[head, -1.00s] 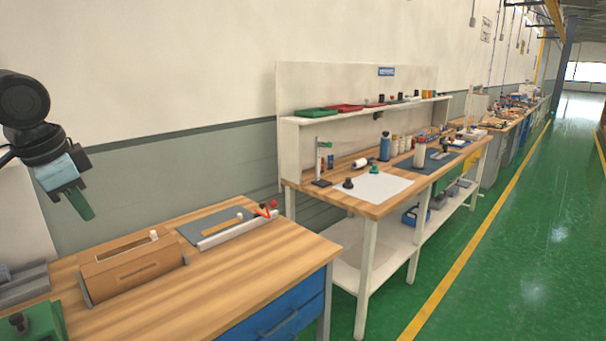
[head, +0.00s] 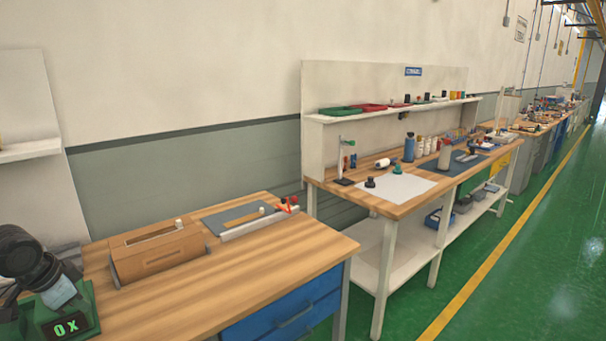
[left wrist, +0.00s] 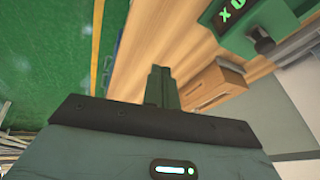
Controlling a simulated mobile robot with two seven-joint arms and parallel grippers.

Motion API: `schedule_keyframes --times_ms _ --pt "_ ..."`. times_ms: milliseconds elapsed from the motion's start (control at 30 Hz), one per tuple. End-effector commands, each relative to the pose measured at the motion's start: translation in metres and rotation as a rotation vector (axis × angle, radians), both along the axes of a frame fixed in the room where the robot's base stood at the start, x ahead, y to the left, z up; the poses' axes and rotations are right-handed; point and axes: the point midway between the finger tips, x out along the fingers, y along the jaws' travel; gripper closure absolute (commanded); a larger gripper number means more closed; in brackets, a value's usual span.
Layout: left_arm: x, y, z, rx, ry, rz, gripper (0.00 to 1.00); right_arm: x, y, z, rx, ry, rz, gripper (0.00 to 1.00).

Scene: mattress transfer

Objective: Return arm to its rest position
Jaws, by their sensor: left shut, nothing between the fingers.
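My left gripper (head: 68,302) is at the lower left of the head view, low in front of a green device with a lit display. Its green fingers are hard to tell from the device there. In the left wrist view my left gripper's fingers (left wrist: 160,72) are together, with nothing between them. They point out over the wooden bench and green floor. The green device (head: 85,318) stands at the bench's left end. It also shows at the top right of the left wrist view (left wrist: 232,22). My right gripper is in neither view.
A wooden bench (head: 250,265) with blue drawers holds a brown box (head: 158,252) and a grey mat with a rail (head: 240,218). A second bench (head: 400,210) with a shelf stands beyond it. The green floor (head: 540,290) on the right is clear.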

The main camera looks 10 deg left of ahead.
Motion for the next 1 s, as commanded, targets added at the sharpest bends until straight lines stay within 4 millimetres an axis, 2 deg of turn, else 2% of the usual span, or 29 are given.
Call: schedule_keyframes --times_ms 33,167,267,367,500,600,733,900,1000 --pt "-0.013 0.004 -0.035 -0.02 0.003 0.022 1.0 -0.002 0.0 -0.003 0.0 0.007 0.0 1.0" --pt "-0.044 0.006 -0.107 -0.039 -0.011 0.055 1.0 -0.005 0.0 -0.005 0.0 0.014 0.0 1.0" --pt "-0.071 -0.003 -0.159 -0.056 -0.021 0.077 1.0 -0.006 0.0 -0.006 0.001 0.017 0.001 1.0" --pt "-0.098 -0.021 -0.206 -0.078 -0.036 0.091 1.0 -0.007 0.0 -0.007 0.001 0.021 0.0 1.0" --pt "-0.136 -0.059 -0.263 -0.114 -0.064 0.108 1.0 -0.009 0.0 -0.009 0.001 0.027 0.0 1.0" --pt "-0.162 -0.093 -0.296 -0.144 -0.088 0.118 1.0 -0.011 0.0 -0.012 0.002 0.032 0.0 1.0" --pt "-0.192 -0.147 -0.329 -0.188 -0.128 0.13 1.0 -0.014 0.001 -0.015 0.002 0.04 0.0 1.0" --pt "-0.22 -0.226 -0.35 -0.25 -0.198 0.15 1.0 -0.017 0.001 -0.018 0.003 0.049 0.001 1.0" --pt "-0.23 -0.271 -0.353 -0.284 -0.244 0.163 1.0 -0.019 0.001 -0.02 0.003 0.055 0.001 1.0"
